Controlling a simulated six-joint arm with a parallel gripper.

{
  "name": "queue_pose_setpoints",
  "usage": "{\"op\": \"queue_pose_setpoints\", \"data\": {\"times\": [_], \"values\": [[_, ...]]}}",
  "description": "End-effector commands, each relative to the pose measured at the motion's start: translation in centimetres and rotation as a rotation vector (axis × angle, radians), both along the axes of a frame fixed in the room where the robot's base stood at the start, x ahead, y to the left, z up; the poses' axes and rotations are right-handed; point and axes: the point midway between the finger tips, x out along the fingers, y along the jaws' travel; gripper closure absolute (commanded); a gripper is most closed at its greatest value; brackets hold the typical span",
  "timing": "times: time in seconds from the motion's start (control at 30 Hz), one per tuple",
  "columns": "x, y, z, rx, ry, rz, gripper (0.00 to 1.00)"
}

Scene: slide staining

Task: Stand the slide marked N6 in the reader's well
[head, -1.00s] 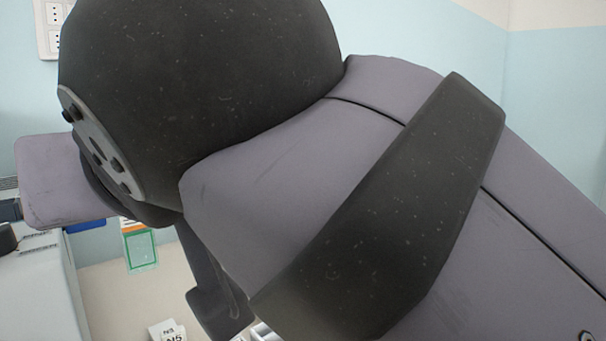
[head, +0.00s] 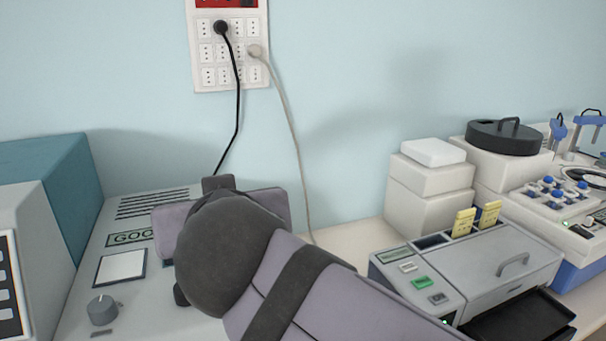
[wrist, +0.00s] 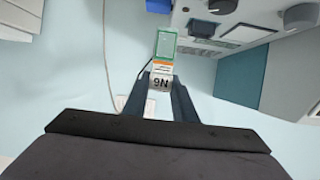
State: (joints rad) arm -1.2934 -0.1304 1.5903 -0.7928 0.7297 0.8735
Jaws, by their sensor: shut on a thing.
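The slide marked N6 (wrist: 160,81) shows in the wrist view, its label upside down, with an orange band and a green-framed clear part (wrist: 166,44) beyond it. My gripper (wrist: 161,86) is shut on its label end, one dark finger on each side. The slide points away from the gripper and appears clear of any surface. In the head view my own arm hides the fingers and slide. A grey machine (head: 75,315) with a partly covered "GOO" panel, white square and knob stands behind my gripper. I cannot tell which machine is the reader, and no well is clearly visible.
At right, a grey lidded machine (head: 455,275) has a green button and two yellow tabs (head: 465,222). White boxes (head: 430,185) stand behind it. A teal-and-grey unit (head: 50,200) bounds the left. Cables hang from a wall socket panel (head: 230,75).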

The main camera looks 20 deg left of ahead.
Motion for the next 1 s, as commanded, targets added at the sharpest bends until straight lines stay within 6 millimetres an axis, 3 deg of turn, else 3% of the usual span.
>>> {"op": "queue_pose_setpoints", "data": {"times": [0.03,0.17,0.33,0.5,0.73,1.0], "values": [[0.2,0.7,1.1,-0.006,0.001,0.002,0.98],[0.8,2.7,1.1,-0.007,0.002,0.005,0.98],[1.9,6.5,-1.8,-0.005,0.002,0.011,0.98],[1.7,9.2,-0.4,0.004,0.001,0.031,0.98],[1.0,10.9,1.1,0.002,0.001,0.047,0.98],[0.8,11.1,1.2,0.001,0.001,0.032,0.98]]}}
